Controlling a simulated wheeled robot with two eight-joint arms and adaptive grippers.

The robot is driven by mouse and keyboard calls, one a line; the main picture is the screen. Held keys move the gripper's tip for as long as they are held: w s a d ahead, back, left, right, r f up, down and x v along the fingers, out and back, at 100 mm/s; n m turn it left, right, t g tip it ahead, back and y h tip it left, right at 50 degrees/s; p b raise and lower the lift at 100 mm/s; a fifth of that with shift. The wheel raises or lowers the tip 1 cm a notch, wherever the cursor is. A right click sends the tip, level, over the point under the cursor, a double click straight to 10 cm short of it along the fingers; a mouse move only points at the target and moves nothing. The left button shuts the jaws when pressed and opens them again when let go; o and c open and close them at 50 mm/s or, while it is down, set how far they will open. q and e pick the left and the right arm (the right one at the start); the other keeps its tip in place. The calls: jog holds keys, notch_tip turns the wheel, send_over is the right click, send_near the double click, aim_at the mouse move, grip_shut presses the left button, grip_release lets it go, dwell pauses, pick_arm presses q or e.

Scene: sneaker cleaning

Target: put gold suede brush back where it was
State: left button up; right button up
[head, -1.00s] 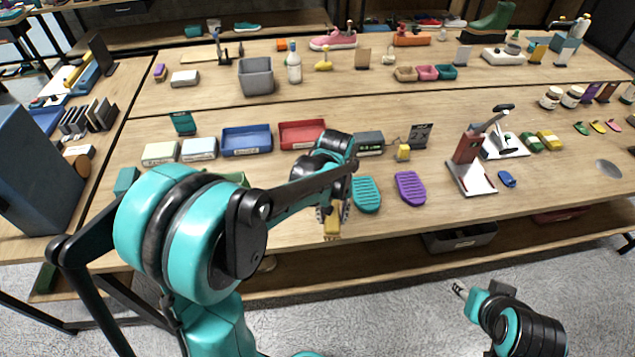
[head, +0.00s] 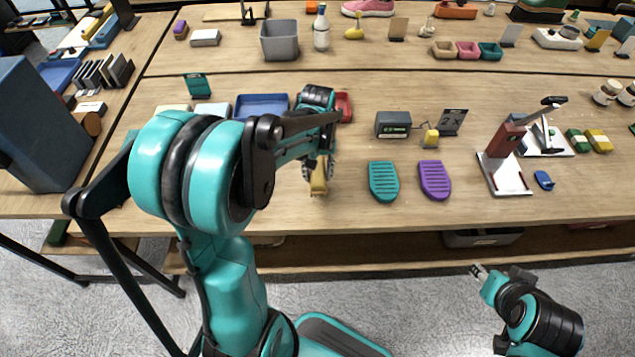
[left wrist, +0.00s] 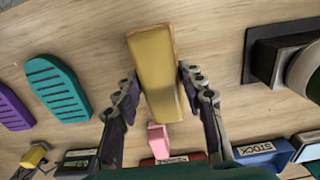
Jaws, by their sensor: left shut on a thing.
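The gold suede brush (head: 319,181) is between the fingers of my left gripper (head: 319,168), over the front part of the wooden table. In the left wrist view the brush (left wrist: 155,75) is a long gold block, with a finger on each side of my left gripper (left wrist: 162,85). I cannot tell whether the brush touches the tabletop. My right gripper (head: 479,271) is low in front of the table, away from everything on it; its fingers are too small to read.
A teal ridged pad (head: 384,182) and a purple one (head: 434,180) lie right of the brush. Behind are a blue tray (head: 262,106), a partly hidden red tray (head: 344,106) and a dark box (head: 393,125). A small pink block (left wrist: 157,140) shows in the left wrist view. Bare wood surrounds the brush.

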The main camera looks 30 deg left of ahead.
pick_arm(q)
jog(key=shift+f+b, duration=0.95)
jog(key=shift+f, duration=1.05)
jog(key=shift+f, duration=0.1)
jog(key=o, duration=1.3)
